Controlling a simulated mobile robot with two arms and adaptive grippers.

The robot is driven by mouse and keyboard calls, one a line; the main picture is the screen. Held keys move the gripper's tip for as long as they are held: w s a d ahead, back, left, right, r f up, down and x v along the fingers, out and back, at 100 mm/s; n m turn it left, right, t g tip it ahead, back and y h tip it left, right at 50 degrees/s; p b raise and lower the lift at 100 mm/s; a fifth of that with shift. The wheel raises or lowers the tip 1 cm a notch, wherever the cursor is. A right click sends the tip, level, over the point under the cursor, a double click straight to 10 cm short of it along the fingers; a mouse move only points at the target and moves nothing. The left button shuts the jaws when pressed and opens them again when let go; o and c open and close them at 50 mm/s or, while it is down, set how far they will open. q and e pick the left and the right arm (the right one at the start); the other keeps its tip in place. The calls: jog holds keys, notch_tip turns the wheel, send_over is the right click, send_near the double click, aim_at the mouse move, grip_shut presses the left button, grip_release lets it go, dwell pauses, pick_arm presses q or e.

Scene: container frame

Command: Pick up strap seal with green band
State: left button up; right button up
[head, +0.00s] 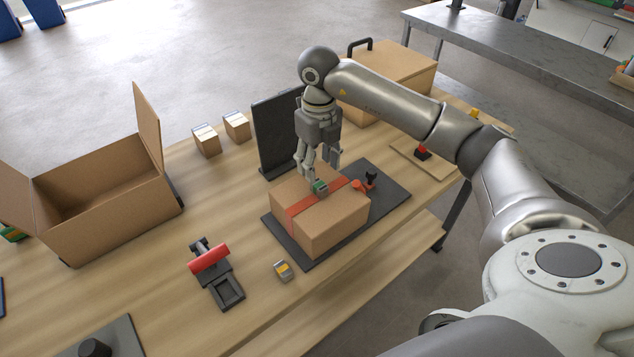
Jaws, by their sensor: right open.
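The strap seal with the green band (320,187) is a small grey piece with a green stripe. It sits on top of a closed cardboard box (334,229), at the orange-red strap (300,208) that runs over the box. My right gripper (321,174) points down just above the seal with its fingers open. Its fingertips partly cover the seal's surroundings, and I cannot tell whether they touch it. A similar seal with a yellow band (284,271) lies on the wooden table (160,300) in front of the box. My left gripper is out of view.
The box stands on a dark plate (392,190) beside an upright black panel (275,135). A red-handled tool (212,262) lies to the left. An open carton (110,205) and two small boxes (206,141) stand further left. A larger cardboard box (400,75) is behind my right arm.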

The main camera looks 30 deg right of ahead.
aim_at(318, 183)
jog(key=shift+s+f, duration=0.15)
jog(key=shift+f, duration=0.65)
jog(key=shift+f+p, duration=0.3)
jog(key=shift+p, duration=0.05)
jog(key=f, duration=0.1)
jog(key=f+p, duration=0.2)
jog(key=f, duration=0.1)
jog(key=shift+w+d+f, duration=0.1)
jog(key=shift+w, duration=0.25)
jog(key=shift+f, duration=0.35)
jog(key=c, duration=0.4)
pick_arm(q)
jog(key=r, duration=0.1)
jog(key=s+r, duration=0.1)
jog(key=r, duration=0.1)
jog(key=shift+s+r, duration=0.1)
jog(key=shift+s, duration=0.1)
pick_arm(e)
jog(key=c, duration=0.7)
